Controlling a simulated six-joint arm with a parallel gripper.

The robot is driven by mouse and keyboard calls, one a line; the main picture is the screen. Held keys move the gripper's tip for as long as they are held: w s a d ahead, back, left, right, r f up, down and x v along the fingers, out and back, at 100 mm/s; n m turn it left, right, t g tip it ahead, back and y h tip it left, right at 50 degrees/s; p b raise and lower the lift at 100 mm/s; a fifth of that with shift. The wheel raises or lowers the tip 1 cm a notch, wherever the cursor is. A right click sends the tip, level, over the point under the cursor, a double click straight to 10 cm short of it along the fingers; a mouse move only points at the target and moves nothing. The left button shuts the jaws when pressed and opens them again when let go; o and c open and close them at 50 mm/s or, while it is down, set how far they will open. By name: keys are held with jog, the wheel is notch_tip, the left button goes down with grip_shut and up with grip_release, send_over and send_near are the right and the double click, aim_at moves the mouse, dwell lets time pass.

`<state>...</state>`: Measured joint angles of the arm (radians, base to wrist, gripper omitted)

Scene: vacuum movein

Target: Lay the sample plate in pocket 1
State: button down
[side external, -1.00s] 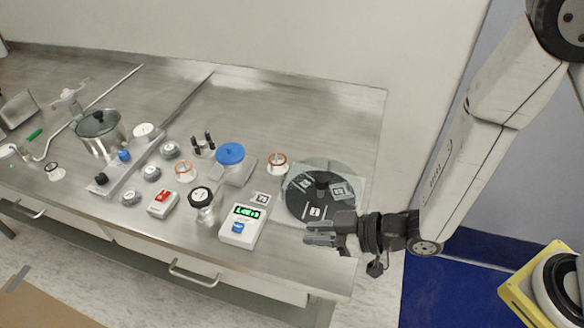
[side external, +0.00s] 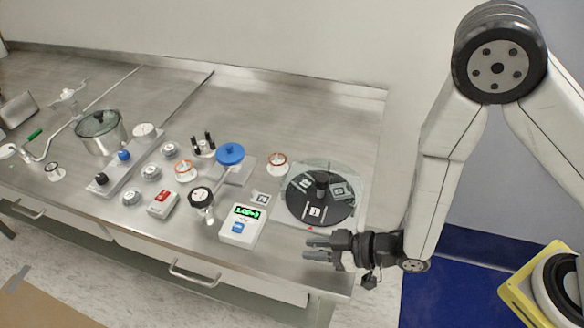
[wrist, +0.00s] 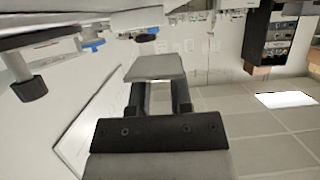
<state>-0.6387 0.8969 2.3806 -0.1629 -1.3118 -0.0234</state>
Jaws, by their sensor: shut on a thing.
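A dark round disc (side external: 296,205) with a black centre knob (side external: 321,180) lies on a plate at the right end of the bench. Pocket 1 (side external: 316,211), with a white label, is at its front side and uncovered. My gripper (side external: 317,248) is in front of the disc, near the bench's front edge and apart from the disc. In the wrist view my gripper (wrist: 160,95) is shut on a flat grey square plate, the sample plate (wrist: 155,67), at its fingertips. In the side view the plate is too small to tell from the fingers.
A white box with a green display (side external: 240,226) stands left of the disc. The bench behind the disc is clear.

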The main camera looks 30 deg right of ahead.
aim_at(314, 265)
jog(key=shift+f, duration=0.15)
jog(key=shift+f, duration=1.85)
jog(key=shift+f, duration=0.15)
jog(key=c, duration=0.5)
grip_release()
jog(key=shift+c, duration=0.2)
jog(key=shift+d, duration=0.1)
jog(key=shift+v, duration=3.85)
jog(key=shift+w, duration=0.15)
